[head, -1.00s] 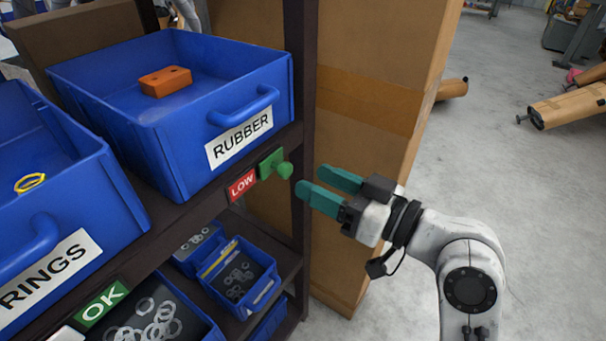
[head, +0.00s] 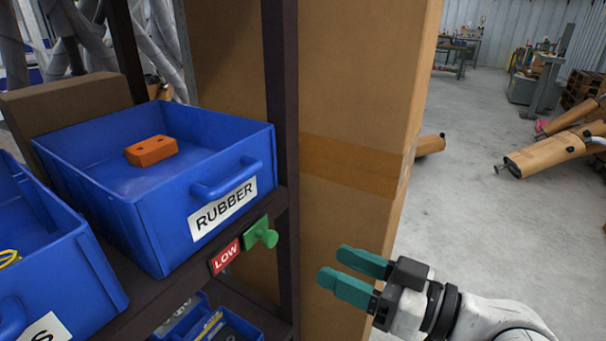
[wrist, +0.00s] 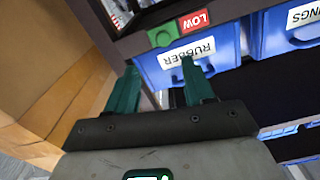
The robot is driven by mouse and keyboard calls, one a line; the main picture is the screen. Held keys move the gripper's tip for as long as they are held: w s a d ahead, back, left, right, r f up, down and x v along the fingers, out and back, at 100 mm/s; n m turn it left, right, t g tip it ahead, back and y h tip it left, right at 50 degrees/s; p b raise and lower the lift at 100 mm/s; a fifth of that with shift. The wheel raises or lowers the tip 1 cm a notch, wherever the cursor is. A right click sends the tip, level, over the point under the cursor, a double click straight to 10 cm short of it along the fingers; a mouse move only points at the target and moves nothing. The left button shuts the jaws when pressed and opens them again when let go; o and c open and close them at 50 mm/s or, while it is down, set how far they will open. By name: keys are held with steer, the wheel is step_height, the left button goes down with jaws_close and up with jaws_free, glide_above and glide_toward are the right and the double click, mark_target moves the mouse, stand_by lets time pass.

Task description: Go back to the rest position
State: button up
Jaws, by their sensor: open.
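My gripper (head: 341,275) has teal fingers and is open and empty in the head view. It hangs in free space to the right of the shelf, in front of the tall cardboard box. In the wrist view my gripper (wrist: 158,80) points toward the shelf, its two fingers spread apart. The shelf edge carries a red LOW label (head: 226,256) and a green slider with a knob (head: 262,236), to the left of the fingers and apart from them.
A blue RUBBER bin (head: 120,215) on the shelf holds an orange block (head: 152,150). A second blue bin (head: 60,270) stands left of it. The tall cardboard box (head: 350,110) stands beside the shelf. Open floor (head: 470,240) lies to the right, with wrapped mufflers (head: 550,155) beyond.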

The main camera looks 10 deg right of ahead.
steer(key=s+d+f+m+g+h+p, duration=0.2)
steer(key=s+d+f+m+h+p, duration=0.15)
steer(key=f, duration=0.55)
steer(key=s+d+f+m+g+h+p, duration=0.2)
steer(key=s+d+f+h, duration=0.3)
steer(key=f, duration=0.4)
steer(key=s+d+f+m+g+h+p, duration=0.1)
steer(key=s+d+f+g+h, duration=0.2)
steer(key=s, duration=0.5)
steer(key=s+d+f+m+g+h+p, duration=0.1)
steer(key=s+d+f+m+g+h, duration=0.1)
steer(key=s+d, duration=0.4)
steer(key=shift+s+f+g+h+p, duration=0.45)
steer(key=shift+s+f, duration=0.3)
steer(key=shift+s, duration=0.45)
